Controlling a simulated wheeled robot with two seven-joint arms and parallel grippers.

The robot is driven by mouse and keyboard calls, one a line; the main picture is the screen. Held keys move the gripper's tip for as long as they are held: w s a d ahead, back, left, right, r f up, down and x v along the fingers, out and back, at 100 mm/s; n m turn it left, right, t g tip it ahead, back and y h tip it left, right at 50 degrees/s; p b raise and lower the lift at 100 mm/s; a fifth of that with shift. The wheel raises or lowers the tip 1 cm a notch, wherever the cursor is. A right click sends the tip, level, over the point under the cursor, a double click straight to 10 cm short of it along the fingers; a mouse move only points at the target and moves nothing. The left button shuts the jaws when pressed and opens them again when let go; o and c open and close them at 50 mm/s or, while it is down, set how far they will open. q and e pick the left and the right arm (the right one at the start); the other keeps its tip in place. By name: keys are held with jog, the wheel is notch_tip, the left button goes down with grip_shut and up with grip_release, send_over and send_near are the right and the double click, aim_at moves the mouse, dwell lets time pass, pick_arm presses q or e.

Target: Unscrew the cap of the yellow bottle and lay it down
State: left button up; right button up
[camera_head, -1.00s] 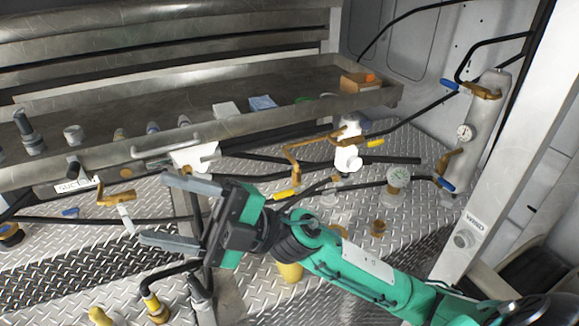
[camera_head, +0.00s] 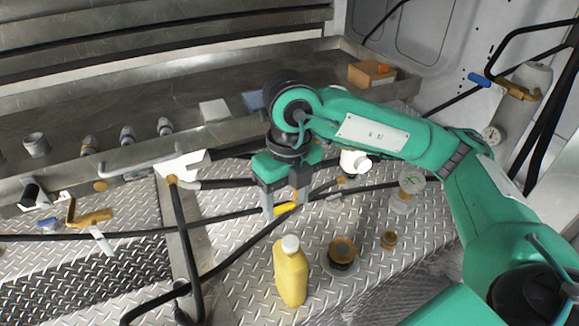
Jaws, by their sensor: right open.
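The yellow bottle (camera_head: 291,277) stands upright on the diamond-plate floor, low in the middle of the head view. My left gripper is not in view.
A metal tray (camera_head: 230,140) with small fittings and an orange-topped box (camera_head: 371,74) runs across the back. Black hoses (camera_head: 250,236) cross the floor left of the bottle. A dark round fitting (camera_head: 342,253) stands right of it.

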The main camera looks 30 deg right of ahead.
jog(key=d, duration=0.1)
jog(key=p, duration=0.2)
send_over(291, 241)
notch_tip(291, 241, down, 4)
jog(key=shift+h, duration=0.4)
notch_tip(291, 241, down, 8)
jog(key=shift+f+p, duration=0.1)
jog(key=shift+p, duration=1.05)
jog(key=shift+f, duration=0.35)
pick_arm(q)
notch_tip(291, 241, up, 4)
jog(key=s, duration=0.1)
pick_arm(e)
jog(key=c, duration=1.1)
jog(key=shift+o, duration=0.2)
jog(key=shift+f+n+b, duration=0.2)
jog(key=shift+n+b, duration=0.2)
jog(key=shift+b, duration=0.35)
jog(key=shift+n+b, duration=1)
jog(key=shift+b, duration=0.05)
jog(key=shift+n+b, duration=0.6)
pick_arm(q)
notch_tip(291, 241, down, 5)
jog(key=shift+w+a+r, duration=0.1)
pick_arm(e)
jog(key=shift+r+n, duration=0.15)
jog(key=shift+n, duration=0.25)
